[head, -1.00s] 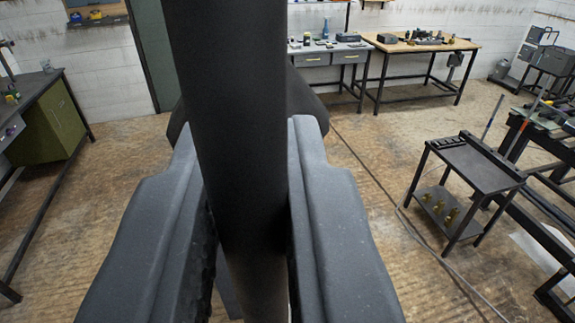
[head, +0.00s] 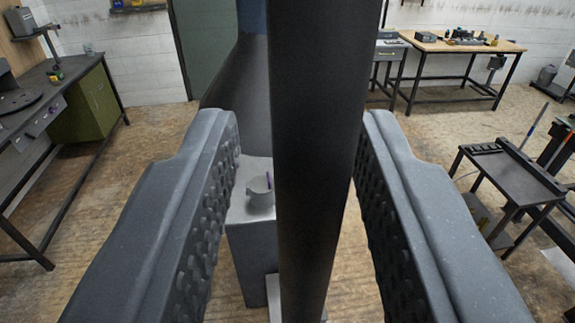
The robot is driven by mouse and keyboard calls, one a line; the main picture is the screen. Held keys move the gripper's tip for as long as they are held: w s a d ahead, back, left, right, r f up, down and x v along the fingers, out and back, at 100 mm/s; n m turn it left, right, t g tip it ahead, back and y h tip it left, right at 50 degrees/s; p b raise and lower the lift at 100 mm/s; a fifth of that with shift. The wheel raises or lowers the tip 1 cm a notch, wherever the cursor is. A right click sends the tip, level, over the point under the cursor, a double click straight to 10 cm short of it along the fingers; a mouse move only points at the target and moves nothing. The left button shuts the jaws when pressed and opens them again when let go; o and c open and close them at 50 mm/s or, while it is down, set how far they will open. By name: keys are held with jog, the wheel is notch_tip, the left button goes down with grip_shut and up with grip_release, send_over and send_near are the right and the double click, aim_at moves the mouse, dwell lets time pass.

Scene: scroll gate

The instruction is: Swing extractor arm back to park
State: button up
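A thick dark upright bar (head: 315,150), seemingly part of the extractor arm, runs from top to bottom of the head view between my fingers. Behind it and to the left is the extractor's dark flared hood (head: 240,95), with a blue section (head: 251,16) above it. My gripper (head: 300,125) is open around the bar. The ribbed left finger stands well clear of it. The right finger is nearer, with a narrow gap at its tip. The bar hides part of the hood, and its joint to the hood is not visible.
A grey pedestal (head: 250,255) with a grey mug (head: 260,192) stands below the hood. A dark bench with a green cabinet (head: 88,108) is at the left. A black cart (head: 510,180) stands at the right. A wooden-topped table (head: 463,42) is at the back. Open floor lies between.

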jog(key=shift+s+f+b, duration=0.1)
jog(key=shift+s+b, duration=0.95)
jog(key=shift+s, duration=0.15)
jog(key=s+a+b, duration=0.1)
jog(key=s+b, duration=0.4)
jog(key=s, duration=0.6)
jog(key=shift+a+b, duration=0.15)
jog(key=shift+b, duration=0.15)
